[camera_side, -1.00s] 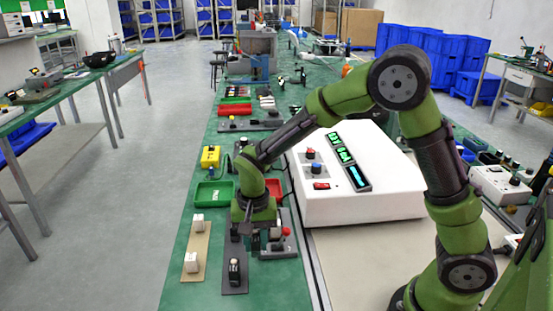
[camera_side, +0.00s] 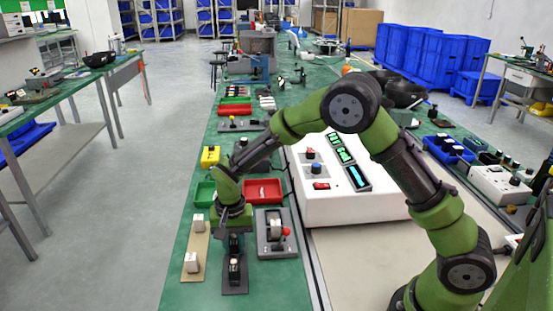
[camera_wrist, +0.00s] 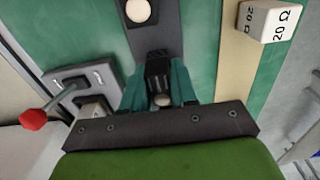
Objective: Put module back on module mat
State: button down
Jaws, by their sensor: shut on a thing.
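My gripper (camera_side: 233,240) is shut on a dark module (camera_wrist: 158,72), at the far part of the dark grey module mat (camera_side: 236,290). The held module shows between the fingers of my gripper (camera_wrist: 160,88) in the wrist view. Its lower edge is partly hidden, so I cannot tell whether it touches the mat. A second black module with a pale round top (camera_side: 235,269) stands on the near part of the mat. In the wrist view the bare mat (camera_wrist: 155,38) runs under the held module, with the second module's pale top (camera_wrist: 138,11) at the upper edge.
A tan mat (camera_side: 194,243) with two white blocks lies just left. A grey fixture (camera_side: 264,248) with a red-knobbed lever (camera_side: 285,232) stands right. A red tray (camera_side: 263,192) and green tray (camera_side: 204,192) lie behind; a white console (camera_side: 345,210) stands further right.

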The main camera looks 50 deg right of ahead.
aim_at(234, 239)
jog(key=shift+f, duration=0.15)
jog(key=c, duration=0.9)
grip_release()
notch_tip(234, 239, up, 12)
jog(key=s+d+r+n+t+y, duration=0.2)
jog(key=s+d+r+t, duration=0.15)
jog(key=s+r, duration=0.65)
jog(key=shift+s+d+r+n+t, duration=0.2)
jog(key=shift+s+d+n+t, duration=0.35)
jog(key=shift+s, duration=1.3)
jog(key=shift+s+d+r+n+t, duration=0.25)
jog(key=shift+s+d+n+t, duration=0.35)
jog(key=shift+s, duration=1.25)
jog(key=shift+s+d+r+n+t, duration=0.2)
jog(key=shift+s+d+n+t, duration=0.35)
jog(key=shift+s, duration=1.3)
jog(key=shift+a, duration=0.15)
